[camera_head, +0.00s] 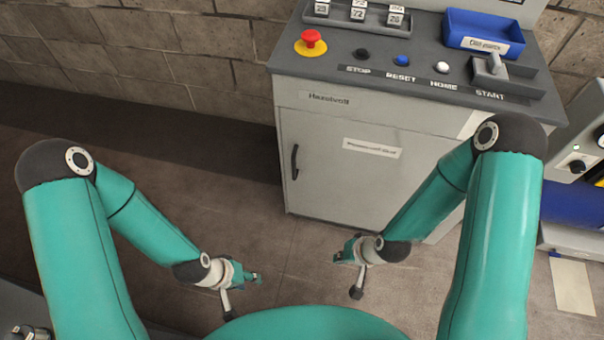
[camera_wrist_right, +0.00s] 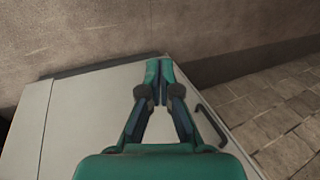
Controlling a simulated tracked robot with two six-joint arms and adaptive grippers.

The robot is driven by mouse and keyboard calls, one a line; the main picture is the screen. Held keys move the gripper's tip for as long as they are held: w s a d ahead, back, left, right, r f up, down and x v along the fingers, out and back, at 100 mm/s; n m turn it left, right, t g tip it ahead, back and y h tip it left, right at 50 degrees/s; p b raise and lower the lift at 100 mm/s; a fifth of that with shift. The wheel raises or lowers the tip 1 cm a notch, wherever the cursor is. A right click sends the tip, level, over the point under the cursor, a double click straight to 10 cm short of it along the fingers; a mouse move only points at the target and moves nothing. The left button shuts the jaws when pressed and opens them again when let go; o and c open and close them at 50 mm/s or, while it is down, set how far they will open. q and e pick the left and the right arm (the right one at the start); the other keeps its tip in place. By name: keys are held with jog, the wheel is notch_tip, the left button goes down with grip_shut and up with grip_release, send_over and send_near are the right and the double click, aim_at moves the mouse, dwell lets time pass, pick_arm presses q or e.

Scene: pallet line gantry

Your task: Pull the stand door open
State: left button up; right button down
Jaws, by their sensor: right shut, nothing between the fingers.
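The stand (camera_head: 430,85) is a grey cabinet with a control panel on top. Its light grey door (camera_head: 335,180) is closed, with a black vertical handle (camera_head: 295,162) near its left edge. My right gripper (camera_head: 343,257) is in front of the door's lower part, apart from the handle. In the right wrist view my right gripper (camera_wrist_right: 158,66) is shut and empty, and the handle (camera_wrist_right: 211,126) lies to the right of the fingers. My left gripper (camera_head: 256,277) is low over the floor, left of the right one; its finger gap is too small to make out.
The panel carries a red stop button (camera_head: 312,42), a blue button (camera_head: 402,61), a blue tray (camera_head: 483,34) and a grey lever (camera_head: 494,66). A brick wall (camera_head: 140,45) stands behind. The floor left of the stand is clear. Another machine (camera_head: 580,160) stands at the right.

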jog(key=w+f+m+t+b, duration=0.2)
jog(key=w+f+t+b, duration=0.1)
jog(key=w+f+b, duration=0.4)
jog(key=m+t+y+b, duration=0.5)
jog(key=t+y+b, duration=0.3)
jog(key=b, duration=1.5)
send_near(302, 170)
jog(key=s+r, duration=0.3)
jog(key=r, duration=0.1)
pick_arm(q)
notch_tip(302, 170, down, 35)
jog(key=b, duration=0.3)
pick_arm(e)
jog(key=shift+r+x, duration=0.2)
jog(key=shift+x, duration=4.9)
jog(key=shift+a, duration=0.1)
